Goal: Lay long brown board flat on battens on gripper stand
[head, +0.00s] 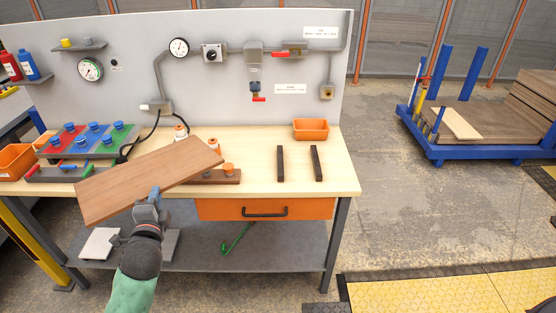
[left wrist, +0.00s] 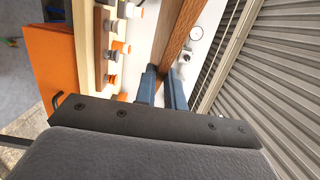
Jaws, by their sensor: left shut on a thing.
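The long brown board (head: 135,178) is held in the air in front of the workbench's left part, slanting up to the right. My left gripper (head: 154,193) is shut on its near long edge. In the left wrist view, the board (left wrist: 179,32) runs up from between the blue fingers (left wrist: 163,88). Two dark battens, a left one (head: 280,164) and a right one (head: 316,163), lie apart on the bench top, to the right of the board and clear of it. My right gripper is not in view.
The workbench top (head: 346,185) is bare around the battens. An orange bin (head: 310,129) stands behind them. A wooden block with orange-capped pieces (head: 226,177) is close to the board's right end. Coloured trays with blue knobs (head: 95,138) stand at the left.

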